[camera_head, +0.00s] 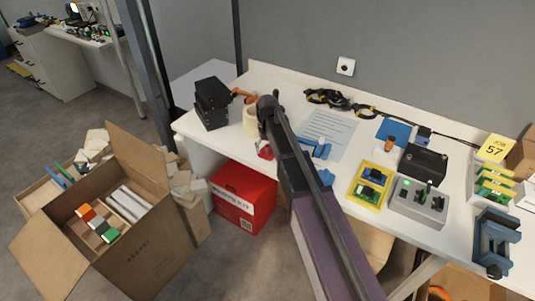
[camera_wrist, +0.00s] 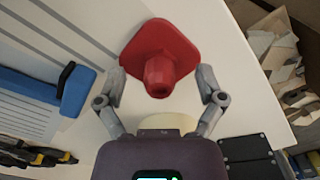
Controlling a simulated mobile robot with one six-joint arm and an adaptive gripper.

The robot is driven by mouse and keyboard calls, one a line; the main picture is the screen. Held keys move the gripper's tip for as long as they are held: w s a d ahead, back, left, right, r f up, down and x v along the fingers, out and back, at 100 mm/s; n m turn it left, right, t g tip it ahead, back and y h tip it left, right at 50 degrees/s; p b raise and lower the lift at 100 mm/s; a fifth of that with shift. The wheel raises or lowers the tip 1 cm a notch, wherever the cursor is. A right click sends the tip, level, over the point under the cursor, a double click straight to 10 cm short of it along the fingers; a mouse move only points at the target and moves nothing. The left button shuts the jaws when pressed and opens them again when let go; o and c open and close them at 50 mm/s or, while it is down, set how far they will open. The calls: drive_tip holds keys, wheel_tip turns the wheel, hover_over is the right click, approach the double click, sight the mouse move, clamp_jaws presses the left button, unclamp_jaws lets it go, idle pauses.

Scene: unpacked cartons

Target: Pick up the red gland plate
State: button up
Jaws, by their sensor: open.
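The red gland plate (camera_wrist: 160,50) is a roughly square red plate with rounded corners and a raised round collar. It lies on the white table near its edge, centred ahead of my gripper in the wrist view. My gripper (camera_wrist: 160,74) is open, with one grey finger on either side of the collar. The fingers appear apart from the plate, and I cannot tell the height gap. In the head view a small part of the red plate (camera_head: 265,151) shows beside my dark arm, which hides the rest. My gripper cannot be made out there.
A cream round object (camera_head: 250,121) and black boxes (camera_head: 211,102) stand close by. A blue tool (camera_head: 316,149) lies by the striped sheet (camera_head: 330,128). A yellow tray (camera_head: 371,185) and grey box (camera_head: 418,203) are to the right. Cartons (camera_head: 130,240) stand on the floor.

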idle(0.4)
drive_tip(key=shift+s, duration=0.1)
clamp_jaws()
drive_tip(key=shift+r, duration=0.25)
wheel_tip(320, 180, up, 2)
drive_tip(key=p, duration=0.3)
drive_tip(key=shift+r, duration=0.15)
drive_tip(key=s+d+r+p, duration=0.1)
drive_tip(key=s, duration=0.6)
drive_tip(key=s+d+r+p, duration=0.1)
drive_tip(key=s+d, duration=0.1)
drive_tip(key=s, duration=0.6)
drive_tip(key=shift+s+d, duration=0.25)
drive_tip(key=shift+r, duration=0.1)
